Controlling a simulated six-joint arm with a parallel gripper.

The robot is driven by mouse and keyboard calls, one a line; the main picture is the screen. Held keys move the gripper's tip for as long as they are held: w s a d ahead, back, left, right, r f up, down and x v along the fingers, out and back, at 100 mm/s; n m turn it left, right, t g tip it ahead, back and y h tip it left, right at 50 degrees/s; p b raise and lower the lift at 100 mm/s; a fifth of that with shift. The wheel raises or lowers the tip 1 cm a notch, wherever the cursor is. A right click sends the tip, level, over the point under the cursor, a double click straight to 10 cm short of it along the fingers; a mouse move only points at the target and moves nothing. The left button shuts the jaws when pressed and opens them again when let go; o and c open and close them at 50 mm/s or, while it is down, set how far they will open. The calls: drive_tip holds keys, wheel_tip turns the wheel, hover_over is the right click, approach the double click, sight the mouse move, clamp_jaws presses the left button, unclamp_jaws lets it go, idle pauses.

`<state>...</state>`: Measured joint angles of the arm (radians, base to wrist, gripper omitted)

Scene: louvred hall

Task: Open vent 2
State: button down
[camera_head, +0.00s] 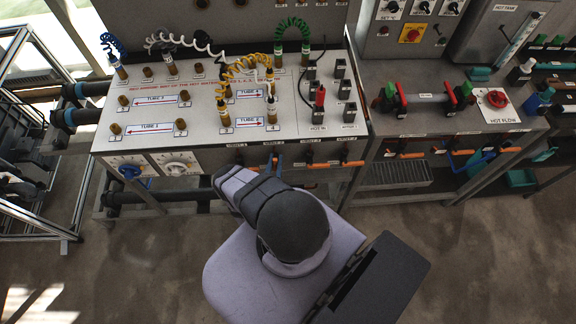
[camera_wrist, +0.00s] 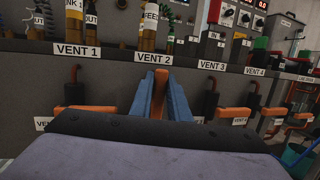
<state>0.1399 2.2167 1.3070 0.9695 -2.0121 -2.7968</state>
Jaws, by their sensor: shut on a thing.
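The vent 2 handle (camera_wrist: 161,80) is an orange lever under the VENT 2 label (camera_wrist: 154,57) on the panel's front edge. My gripper (camera_wrist: 162,92) has a blue finger on each side of the lever and is shut on it. The lever's upper end shows between the fingers; its lower part is hidden by my gripper and wrist. In the head view my gripper (camera_head: 272,161) reaches the panel's front edge, below the vent labels, and the held lever is too small to make out.
Vent 1's orange handle (camera_wrist: 97,110) is close on the left and vent 3's handle (camera_wrist: 235,114) on the right, both lying sideways. Vent 4's handle (camera_wrist: 272,112) is farther right. Hoses and brown-topped fittings (camera_head: 221,103) stand on the panel above. The floor in front is clear.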

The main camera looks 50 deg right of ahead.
sight(276, 164)
drive_tip(key=c, duration=1.6)
unclamp_jaws()
drive_tip(key=shift+a, duration=0.1)
drive_tip(key=shift+s+b+v, duration=0.2)
drive_tip(key=shift+b+v, duration=0.25)
drive_tip(key=shift+v, duration=2.25)
drive_tip(key=shift+s+a+r, duration=0.2)
drive_tip(key=shift+s+a, duration=0.15)
drive_tip(key=shift+s, duration=0.2)
drive_tip(key=shift+r, duration=0.15)
drive_tip(key=shift+r+b, duration=1)
drive_tip(key=shift+r, duration=3.85)
